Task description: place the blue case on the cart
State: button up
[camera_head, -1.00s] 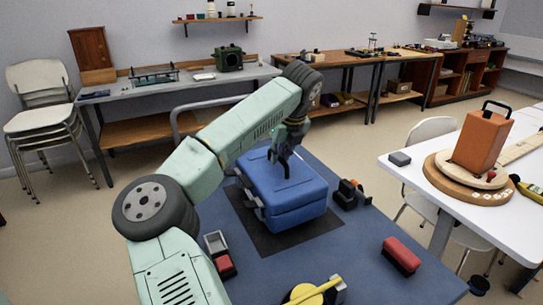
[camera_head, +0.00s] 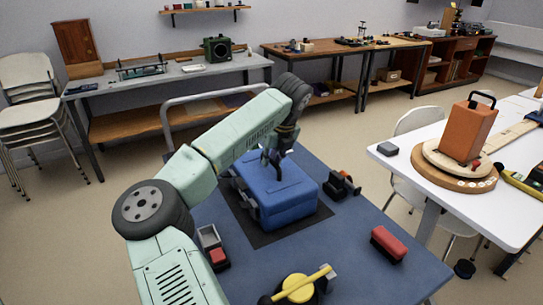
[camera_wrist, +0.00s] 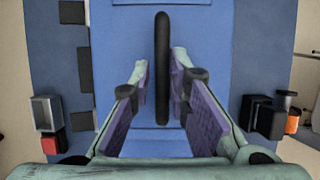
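The blue case (camera_head: 292,205) lies flat on a dark mat (camera_head: 262,240) on the blue top of the cart (camera_head: 345,232). Its black handle is uppermost. My gripper (camera_head: 274,157) is above the case, pointing down at the handle. In the wrist view, the handle (camera_wrist: 162,75) runs between the two fingers of my gripper (camera_wrist: 160,68). The fingers are apart, with gaps showing beside the handle. The blue lid of the case (camera_wrist: 215,50) shows behind it. My arm hides part of the case's far left side in the head view.
On the cart are a grey-and-red item (camera_head: 212,245), a black tool (camera_head: 342,184), a red block (camera_head: 388,243) and a yellow-topped item (camera_head: 298,288). A grey rail (camera_head: 205,101) rises at the cart's far end. A white table (camera_head: 395,168) with an orange box (camera_head: 468,130) stands right.

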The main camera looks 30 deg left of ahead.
jog(key=shift+o, duration=1.4)
jog(key=shift+r, duration=0.1)
jog(key=b+v, duration=0.2)
jog(key=v, duration=1)
jog(key=shift+b, duration=0.3)
